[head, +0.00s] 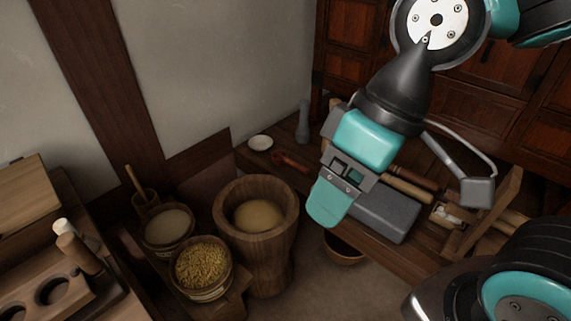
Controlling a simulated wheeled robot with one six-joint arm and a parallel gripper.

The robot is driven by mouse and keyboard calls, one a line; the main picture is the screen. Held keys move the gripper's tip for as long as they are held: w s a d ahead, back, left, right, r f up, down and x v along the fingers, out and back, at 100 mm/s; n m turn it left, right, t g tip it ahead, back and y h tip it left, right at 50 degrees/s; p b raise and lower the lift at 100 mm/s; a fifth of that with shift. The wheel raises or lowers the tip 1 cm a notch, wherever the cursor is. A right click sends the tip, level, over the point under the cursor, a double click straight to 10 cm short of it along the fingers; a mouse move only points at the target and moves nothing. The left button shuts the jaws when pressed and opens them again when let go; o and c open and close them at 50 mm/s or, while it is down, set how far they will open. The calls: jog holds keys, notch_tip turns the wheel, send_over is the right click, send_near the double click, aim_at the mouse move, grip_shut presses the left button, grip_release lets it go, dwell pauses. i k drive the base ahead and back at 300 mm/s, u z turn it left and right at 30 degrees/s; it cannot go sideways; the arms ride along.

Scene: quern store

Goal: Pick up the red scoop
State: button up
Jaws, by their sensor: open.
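The red scoop (290,161) lies on the dark wooden bench near the wall, just right of a small white dish. It is small in the head view, and its right end comes close to my arm's outline. My gripper (332,203) points downward, in front of the bench and lower right of the scoop in the picture. It is open, with nothing seen between its jaws. One teal fingertip shows clearly; the other is mostly hidden behind it. The gripper appears apart from the scoop.
The white dish (260,142) and a grey bottle-like object (303,122) stand near the scoop. A grey block (385,213) and wooden-handled tools (408,190) lie right of my gripper. A large wooden mortar (257,270) and a grain tub (203,270) stand left.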

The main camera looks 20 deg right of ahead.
aim_at(280, 157)
jog(key=k, duration=0.75)
jog(key=u, duration=0.6)
jog(key=k, duration=0.6)
jog(key=z, duration=0.15)
jog(key=i, duration=0.55)
jog(key=z, duration=0.75)
jog(key=i, duration=0.8)
jog(key=u, duration=0.65)
jog(key=i, duration=0.55)
jog(key=u, duration=0.5)
